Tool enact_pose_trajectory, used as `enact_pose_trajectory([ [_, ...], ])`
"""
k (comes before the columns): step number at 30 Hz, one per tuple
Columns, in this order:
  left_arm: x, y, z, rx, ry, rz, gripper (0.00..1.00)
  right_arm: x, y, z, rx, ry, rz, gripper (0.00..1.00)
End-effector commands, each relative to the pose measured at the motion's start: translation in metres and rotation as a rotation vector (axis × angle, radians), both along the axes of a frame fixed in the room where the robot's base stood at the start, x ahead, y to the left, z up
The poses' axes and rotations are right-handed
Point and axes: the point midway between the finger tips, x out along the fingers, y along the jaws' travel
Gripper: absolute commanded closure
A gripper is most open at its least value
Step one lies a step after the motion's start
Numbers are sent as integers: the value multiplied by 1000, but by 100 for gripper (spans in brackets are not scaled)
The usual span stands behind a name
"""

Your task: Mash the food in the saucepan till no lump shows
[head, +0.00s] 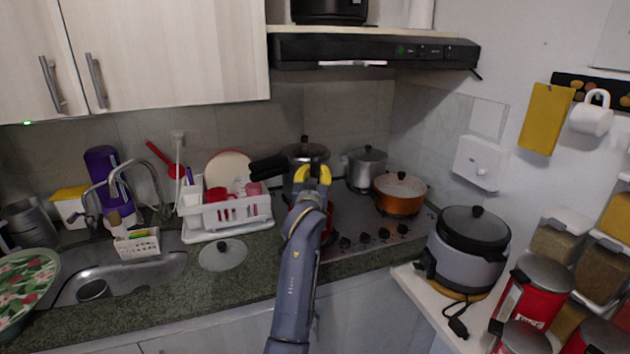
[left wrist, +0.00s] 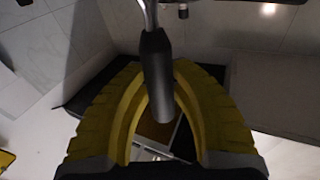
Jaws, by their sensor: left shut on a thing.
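My left gripper (head: 313,173) has yellow fingers and is over the left part of the stove in the head view. In the left wrist view its fingers (left wrist: 160,110) are closed around a dark handle (left wrist: 157,75) with a bent metal stem (left wrist: 149,14), likely a masher; its working end is out of view. The food is not visible. I cannot tell which pot is the saucepan. A red vessel (head: 329,225) is mostly hidden behind my left arm. A black long handle (head: 267,167) points left beside the gripper. My right gripper is not in view.
The stove (head: 352,225) also bears a lidded dark pot (head: 305,152), a lidded steel pot (head: 365,166) and an orange lidded pot (head: 400,195). A white dish rack (head: 238,214) and a loose lid (head: 222,254) are left. The range hood (head: 375,51) hangs above.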

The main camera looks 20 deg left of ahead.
Motion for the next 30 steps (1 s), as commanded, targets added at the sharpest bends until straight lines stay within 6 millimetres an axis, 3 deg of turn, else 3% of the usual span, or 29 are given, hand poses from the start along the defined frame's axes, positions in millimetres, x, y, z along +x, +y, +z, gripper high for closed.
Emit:
enact_pose_trajectory([
  [13,1,0,5,0,-2,0,100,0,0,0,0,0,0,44],
  [24,28,2,5,0,-1,-1,100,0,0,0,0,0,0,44],
  [30,33,3,5,0,-2,0,100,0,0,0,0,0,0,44],
])
